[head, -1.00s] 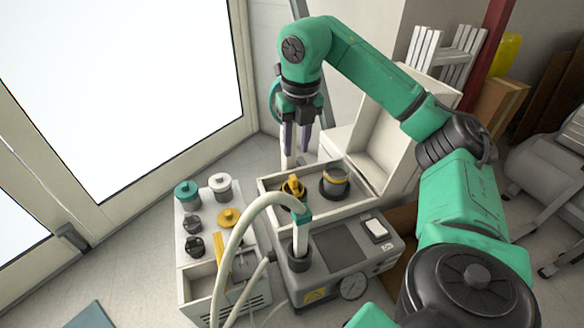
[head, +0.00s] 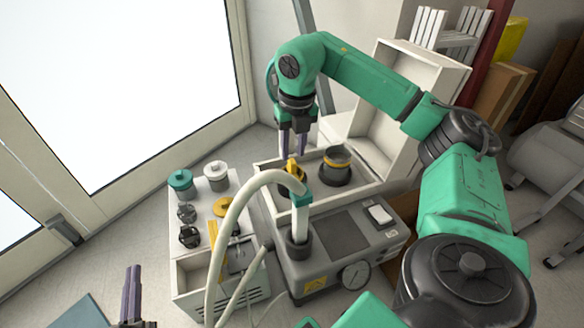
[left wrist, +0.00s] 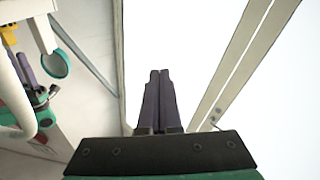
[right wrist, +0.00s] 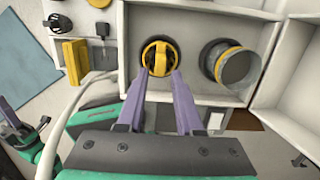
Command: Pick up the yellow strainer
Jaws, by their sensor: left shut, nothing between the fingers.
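The yellow part with a raised grip, which looks like the yellow strainer (head: 291,168), sits in a dark round holder in the open white box behind the grey machine. In the right wrist view the strainer (right wrist: 158,58) lies just beyond my fingertips, in line with the gap between them. My right gripper (head: 293,153) points down over it, its fingers apart; it also shows open and empty in the right wrist view (right wrist: 159,75). I cannot tell whether the fingers touch the strainer. My left gripper (head: 133,268) is shut and empty at the lower left, well away; it shows in the left wrist view (left wrist: 159,72).
A dark cup with a yellow rim (head: 336,166) stands right of the strainer in the same box. The grey machine (head: 340,240) with a pale hose (head: 232,235) is in front. A white caddy (head: 200,262) with several knobs and caps stands left. A raised lid (head: 405,100) is behind.

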